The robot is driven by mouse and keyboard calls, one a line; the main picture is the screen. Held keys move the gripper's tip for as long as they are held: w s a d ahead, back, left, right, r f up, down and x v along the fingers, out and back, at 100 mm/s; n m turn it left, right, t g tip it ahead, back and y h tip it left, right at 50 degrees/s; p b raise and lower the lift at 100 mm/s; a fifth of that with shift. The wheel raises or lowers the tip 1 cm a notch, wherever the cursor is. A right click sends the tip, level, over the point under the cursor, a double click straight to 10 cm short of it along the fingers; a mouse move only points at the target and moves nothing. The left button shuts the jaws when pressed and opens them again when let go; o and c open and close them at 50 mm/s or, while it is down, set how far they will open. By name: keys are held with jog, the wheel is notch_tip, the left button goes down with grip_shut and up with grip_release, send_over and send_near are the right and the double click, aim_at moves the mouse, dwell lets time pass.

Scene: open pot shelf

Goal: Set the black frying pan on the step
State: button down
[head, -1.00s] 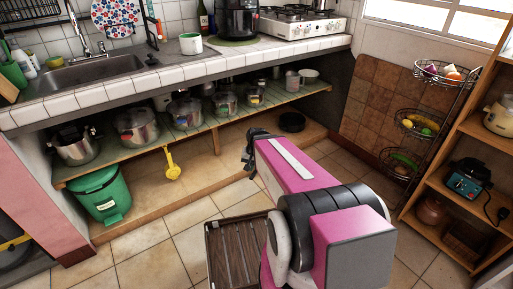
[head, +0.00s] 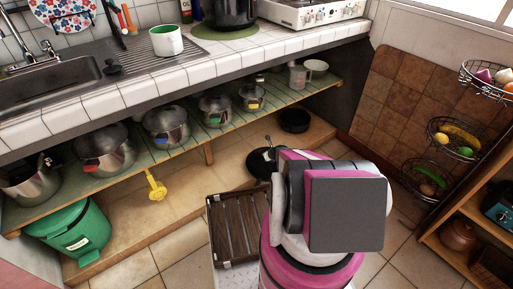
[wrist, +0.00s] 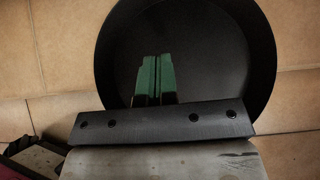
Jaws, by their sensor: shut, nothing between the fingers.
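The black frying pan (head: 262,163) rests on the tan tiled step (head: 205,195), near its front edge. A thin dark handle appears to point away from me. My arm hides its right side in the head view. In the wrist view the pan (wrist: 205,40) is a wide dark disc behind my gripper (wrist: 155,60). The two green fingers are together, with nothing between them, in front of the pan's inside. I cannot tell whether they touch it. In the head view my gripper is hidden behind my arm.
A black round pan or pot (head: 294,120) stands farther back on the step. Several steel pots line the green slatted shelf (head: 130,165) above. A wire fruit rack (head: 435,160) stands right.

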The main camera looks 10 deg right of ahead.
aim_at(254, 153)
jog(key=x, duration=1)
jog(key=shift+w+d+f, duration=0.15)
jog(key=shift+w, duration=0.15)
jog(key=w, duration=0.1)
jog(key=w+a, duration=0.1)
jog(key=w, duration=0.1)
jog(key=shift+a, duration=0.2)
jog(key=shift+w+a, duration=0.1)
jog(key=shift+w, duration=0.1)
jog(key=w+a, duration=0.1)
jog(key=w, duration=0.3)
jog(key=w+a, duration=0.1)
jog(key=w, duration=0.1)
jog(key=shift+w+a, duration=0.35)
jog(key=shift+w, duration=0.05)
jog(key=shift+s, duration=0.15)
